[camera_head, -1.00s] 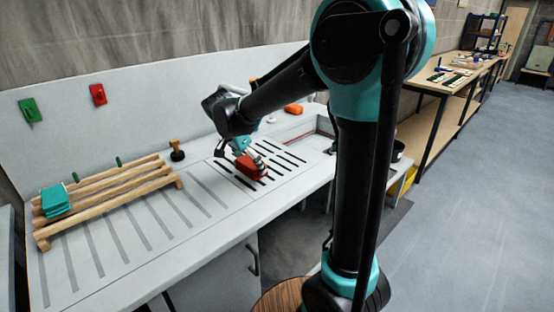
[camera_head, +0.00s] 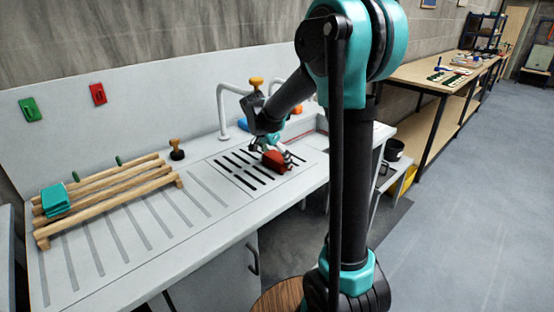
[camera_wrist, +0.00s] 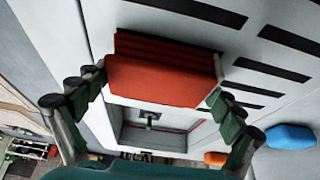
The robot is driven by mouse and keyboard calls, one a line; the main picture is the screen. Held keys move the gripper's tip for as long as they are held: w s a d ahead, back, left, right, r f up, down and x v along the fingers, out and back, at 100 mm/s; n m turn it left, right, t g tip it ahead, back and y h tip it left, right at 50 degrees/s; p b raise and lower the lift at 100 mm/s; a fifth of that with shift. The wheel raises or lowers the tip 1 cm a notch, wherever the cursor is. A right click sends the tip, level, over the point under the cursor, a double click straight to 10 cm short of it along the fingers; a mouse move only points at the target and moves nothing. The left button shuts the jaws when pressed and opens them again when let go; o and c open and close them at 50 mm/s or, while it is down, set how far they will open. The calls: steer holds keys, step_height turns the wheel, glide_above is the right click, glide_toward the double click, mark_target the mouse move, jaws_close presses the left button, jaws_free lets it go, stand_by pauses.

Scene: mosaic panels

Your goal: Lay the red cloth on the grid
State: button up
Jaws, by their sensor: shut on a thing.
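The red cloth (camera_head: 274,160) is a folded block, held at the right part of the grid (camera_head: 239,180), a panel of black slots in the white counter. I cannot tell whether it touches the grid. My gripper (camera_head: 285,157) is shut on it. In the wrist view the cloth (camera_wrist: 160,82) lies between the fingers of my gripper (camera_wrist: 158,85), with a ridged darker red side facing the slots. The grid (camera_wrist: 225,45) shows behind and right of it there.
A sink basin (camera_wrist: 155,135) opens beside the grid. A tap (camera_head: 220,112) rises behind. A blue object (camera_wrist: 290,137) and an orange one (camera_wrist: 217,158) lie near the sink. A wooden rack (camera_head: 110,195) with teal cloths (camera_head: 55,200) and a wooden-handled tool (camera_head: 177,150) stand left.

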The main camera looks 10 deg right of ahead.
steer(key=shift+f, duration=0.2)
steer(key=o, duration=0.8)
steer(key=shift+c, duration=0.2)
steer(key=v, duration=1.2)
steer(key=shift+a, duration=0.1)
